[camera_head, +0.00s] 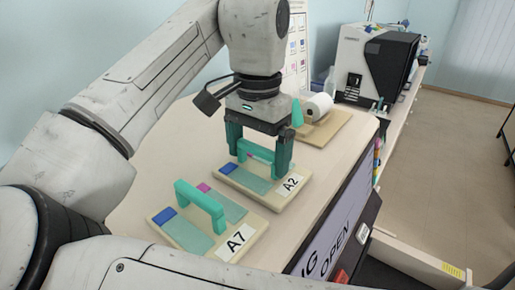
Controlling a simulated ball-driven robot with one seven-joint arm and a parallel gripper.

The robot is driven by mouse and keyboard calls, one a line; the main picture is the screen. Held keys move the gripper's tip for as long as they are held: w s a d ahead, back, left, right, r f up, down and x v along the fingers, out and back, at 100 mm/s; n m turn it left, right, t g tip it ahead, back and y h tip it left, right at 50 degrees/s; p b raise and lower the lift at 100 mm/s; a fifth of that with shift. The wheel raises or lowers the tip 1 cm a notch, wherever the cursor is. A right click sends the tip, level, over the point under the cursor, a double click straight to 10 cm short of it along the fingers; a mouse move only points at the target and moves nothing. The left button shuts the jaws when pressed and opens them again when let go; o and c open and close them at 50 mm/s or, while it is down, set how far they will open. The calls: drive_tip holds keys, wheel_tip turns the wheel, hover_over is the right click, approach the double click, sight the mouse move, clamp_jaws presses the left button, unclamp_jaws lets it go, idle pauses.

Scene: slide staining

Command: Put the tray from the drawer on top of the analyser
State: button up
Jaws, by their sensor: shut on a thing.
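My gripper (261,156), with teal fingers, is shut on the handle of the tray labelled A2 (263,186). This tray is pale, with a blue patch and a teal pane. It is level, at or just above the light top surface (160,153); I cannot tell if it touches. The fingers hide part of its handle. A similar tray labelled A7 (207,226), with a free teal handle, lies in front of it to the left. The front below the top carries a screen (330,232) reading "NG OPEN". This body may be the analyser; its name does not show.
A pale drawer-like part (415,262) sticks out at the lower right. A wooden board (328,127) with a white roll (318,106) lies behind the A2 tray. A black and white machine (375,65) stands at the back. Floor is clear at right.

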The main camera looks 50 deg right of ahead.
sight(258, 147)
drive_tip(key=shift+f, duration=0.1)
drive_tip(key=o, duration=0.8)
wheel_tip(258, 147, up, 12)
drive_tip(key=shift+r, duration=0.15)
